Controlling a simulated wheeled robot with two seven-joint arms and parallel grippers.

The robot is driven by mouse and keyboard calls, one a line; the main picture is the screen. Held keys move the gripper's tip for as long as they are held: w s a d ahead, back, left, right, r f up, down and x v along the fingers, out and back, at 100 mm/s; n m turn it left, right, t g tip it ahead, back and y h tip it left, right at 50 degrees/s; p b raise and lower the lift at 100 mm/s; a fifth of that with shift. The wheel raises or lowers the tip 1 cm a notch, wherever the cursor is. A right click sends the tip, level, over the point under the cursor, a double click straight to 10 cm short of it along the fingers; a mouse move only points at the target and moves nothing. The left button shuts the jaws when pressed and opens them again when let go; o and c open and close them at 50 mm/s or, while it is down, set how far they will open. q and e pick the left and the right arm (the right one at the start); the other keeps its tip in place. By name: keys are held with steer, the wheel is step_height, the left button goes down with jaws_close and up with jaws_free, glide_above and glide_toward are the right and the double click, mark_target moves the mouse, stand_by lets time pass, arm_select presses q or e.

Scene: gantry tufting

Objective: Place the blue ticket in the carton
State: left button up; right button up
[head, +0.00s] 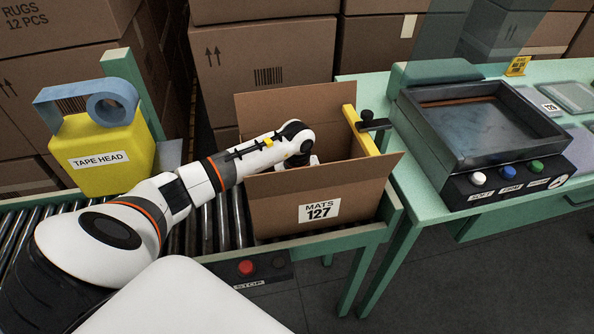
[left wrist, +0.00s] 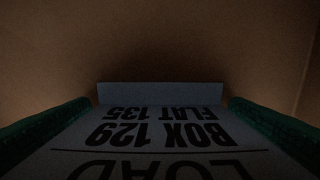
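The carton (head: 318,212) is an open brown box labelled "MATS 127", standing on the roller conveyor with its flaps spread. My left arm reaches over its near left side, and the left gripper is down inside, mostly hidden by the front wall in the head view. In the left wrist view, my left gripper (left wrist: 160,98) has its green finger pads against both sides of a dim blue-grey ticket (left wrist: 160,150), printed upside down with "LOAD BOX 129 FLAT 135". Brown carton walls surround it. Whether the ticket touches the carton floor cannot be told. My right gripper is not in view.
A yellow tape head (head: 100,152) stands at the left. A yellow bar with a black knob (head: 360,130) is at the carton's right side. A green table (head: 425,205) at the right bears a dark tray (head: 480,115) with buttons. Stacked boxes (head: 265,65) stand behind.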

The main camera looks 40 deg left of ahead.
arm_select(q)
step_height(320, 180, up, 12)
steer(key=shift+r+b, duration=0.1)
steer(key=shift+b, duration=0.45)
steer(key=shift+r, duration=0.1)
